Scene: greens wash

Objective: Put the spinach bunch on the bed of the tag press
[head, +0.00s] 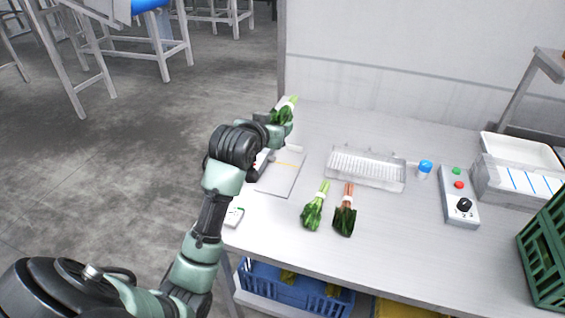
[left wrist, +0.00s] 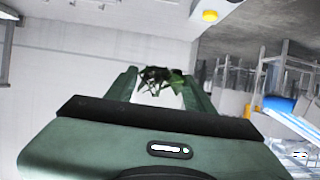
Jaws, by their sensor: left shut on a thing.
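My left gripper (head: 272,117) is shut on a dark green leafy bunch with pale stems, which I take to be the spinach bunch (head: 284,111). It holds the bunch above the table's far left corner. In the left wrist view the dark leaves (left wrist: 160,78) show between the two fingers (left wrist: 164,88). A flat grey plate with a yellow line (head: 283,177), possibly the bed of the tag press, lies on the table nearer than the bunch. My arm partly hides the dark and white parts at its left. My right gripper is not in view.
Two bunches, one pale-stemmed (head: 314,208) and one red-stemmed (head: 345,217), lie mid-table. Behind them is a slotted tray (head: 366,166). A blue-capped container (head: 424,170), a button box (head: 459,196), white trays (head: 520,150) and a green crate (head: 547,245) stand right. The table's near middle is clear.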

